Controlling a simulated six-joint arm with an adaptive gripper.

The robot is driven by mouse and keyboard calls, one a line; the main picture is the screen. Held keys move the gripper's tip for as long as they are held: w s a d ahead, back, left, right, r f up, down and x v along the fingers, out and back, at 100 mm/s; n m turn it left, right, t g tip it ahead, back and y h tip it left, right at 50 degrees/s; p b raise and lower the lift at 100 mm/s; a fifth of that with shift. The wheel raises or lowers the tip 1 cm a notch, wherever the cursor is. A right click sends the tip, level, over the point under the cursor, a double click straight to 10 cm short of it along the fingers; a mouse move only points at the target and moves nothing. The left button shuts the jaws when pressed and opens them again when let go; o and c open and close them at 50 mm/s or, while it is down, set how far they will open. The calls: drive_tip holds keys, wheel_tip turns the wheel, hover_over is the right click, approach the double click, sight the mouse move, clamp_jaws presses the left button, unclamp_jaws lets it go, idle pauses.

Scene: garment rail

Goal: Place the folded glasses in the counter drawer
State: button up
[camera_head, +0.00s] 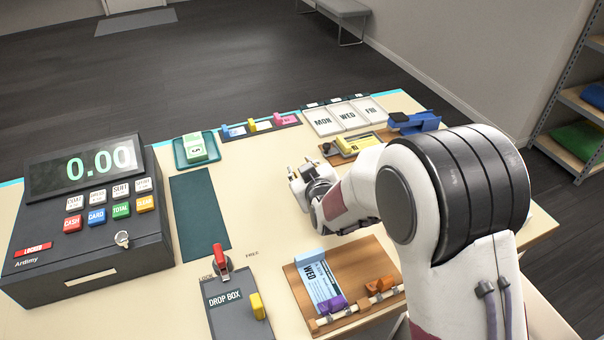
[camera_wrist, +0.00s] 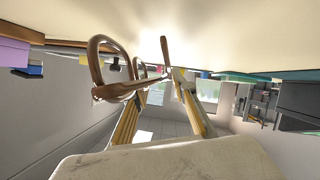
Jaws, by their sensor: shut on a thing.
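The folded glasses (camera_wrist: 104,84) have a brown frame and show close up in the wrist view. My gripper (camera_wrist: 158,82) is shut on them, with its fingers meeting at the brown frame. In the head view my gripper (camera_head: 297,175) is above the middle of the counter, and I cannot make out the glasses there. No open counter drawer shows; the dark till (camera_head: 50,262) has a closed front with a pale label, a key and a red "LOCKED" sign.
A drop box (camera_head: 226,300) with a red lever (camera_head: 220,258) stands at the front. A wooden board (camera_head: 294,272) with a blue ticket lies right of it. A green tray (camera_head: 182,158), day cards (camera_head: 347,117) and a blue holder (camera_head: 416,124) line the back. A dark mat (camera_head: 198,215) is bare.

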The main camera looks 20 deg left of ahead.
drive_tip(key=shift+f, duration=1)
drive_tip(key=shift+f, duration=0.15)
drive_tip(key=o, duration=0.9)
drive_tip(key=shift+c, duration=0.2)
drive_tip(key=shift+v, duration=6.05)
drive_tip(key=shift+a, duration=0.1)
